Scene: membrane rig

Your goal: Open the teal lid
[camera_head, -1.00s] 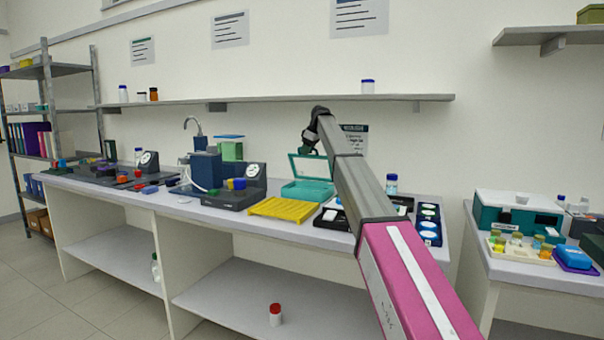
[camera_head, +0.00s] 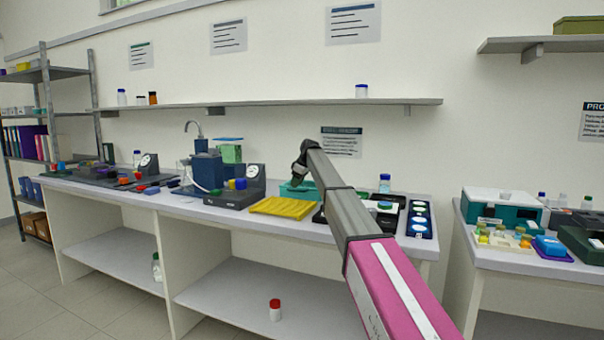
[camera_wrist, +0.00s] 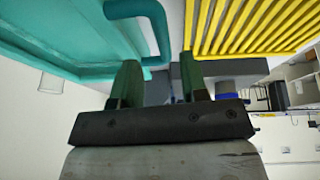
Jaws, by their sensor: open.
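The teal box with its teal lid (camera_head: 298,191) stands on the bench beside the yellow rack (camera_head: 283,208), partly hidden by my arm. No raised lid shows above it in the head view, so the lid looks down. In the wrist view the teal lid (camera_wrist: 60,35) fills the upper left, with a U-shaped teal handle (camera_wrist: 155,22) sticking out from it. My gripper (camera_wrist: 158,68) is open, its two fingers pointing at the handle. The handle's end lies close to the gap between the fingers; contact cannot be told. In the head view the fingers are hard to make out.
The yellow rack also shows at the upper right of the wrist view (camera_wrist: 250,25), close to the right finger. A dark blue pump unit (camera_head: 208,170) stands left of the box. A tray with white discs (camera_head: 419,218) lies to the right.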

